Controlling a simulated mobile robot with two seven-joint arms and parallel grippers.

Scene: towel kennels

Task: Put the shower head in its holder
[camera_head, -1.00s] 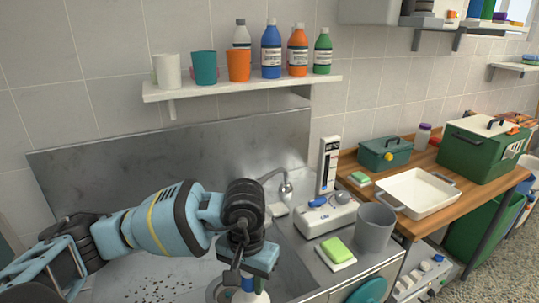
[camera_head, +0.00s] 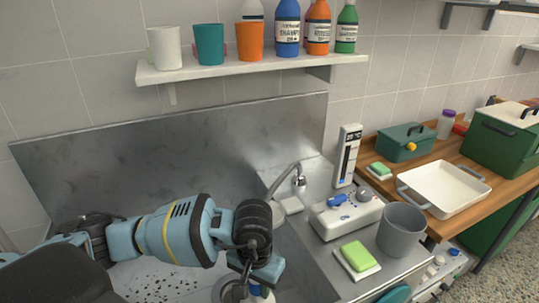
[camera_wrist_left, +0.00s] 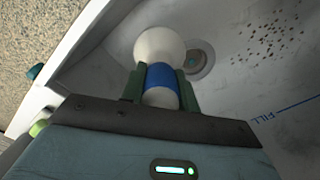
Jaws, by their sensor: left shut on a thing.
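My left gripper (camera_wrist_left: 160,88) is shut on the shower head, a white rounded piece with a blue band (camera_wrist_left: 161,76). In the left wrist view its dark green fingers hold the blue band from both sides, above the pale tub with its drain. In the head view the left gripper (camera_head: 247,288) is low in the middle, over the tub, and mostly hides the shower head, with a little blue and white showing below. I cannot tell which thing is the holder. A curved metal spout (camera_head: 297,178) stands behind and right of the gripper. My right gripper is not in view.
Right of the tub, a white unit (camera_head: 338,222), a green sponge on a white dish (camera_head: 357,256) and a grey cup (camera_head: 401,230) crowd the steel counter. A shelf (camera_head: 210,70) with cups and bottles hangs above. A tray (camera_head: 443,190) lies on the wooden counter.

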